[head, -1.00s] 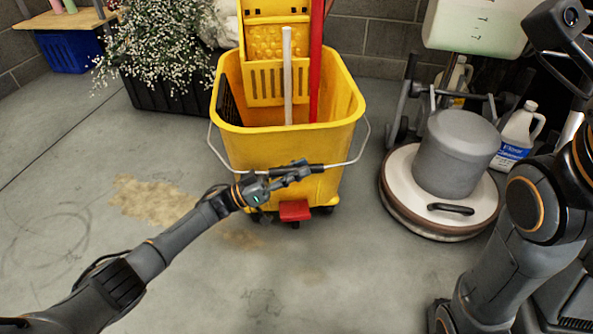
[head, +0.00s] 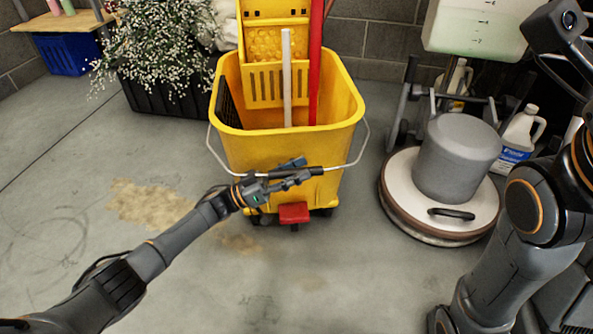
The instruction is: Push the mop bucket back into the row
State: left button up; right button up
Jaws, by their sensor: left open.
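The yellow mop bucket (head: 285,150) stands upright on the floor in the middle of the head view, with a wringer at its back and a white and a red handle rising from inside it. A wire handle with a black grip hangs across its front, and a red pedal sits low on the front. My left gripper (head: 300,172) is open at the bucket's front wall, by the black grip; I cannot tell whether it touches. My right arm shows at the right edge, but its gripper is not in view.
A floor polisher (head: 455,160) with a round base stands right of the bucket, with a white cleaner bottle (head: 517,137) behind it. A black planter of white flowers (head: 165,95) stands back left. A block wall closes the back. The floor at front and left is clear, with a tan stain.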

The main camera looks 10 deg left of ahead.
pick_arm(q)
jog(key=v, duration=1.2)
jog(key=shift+a, duration=0.1)
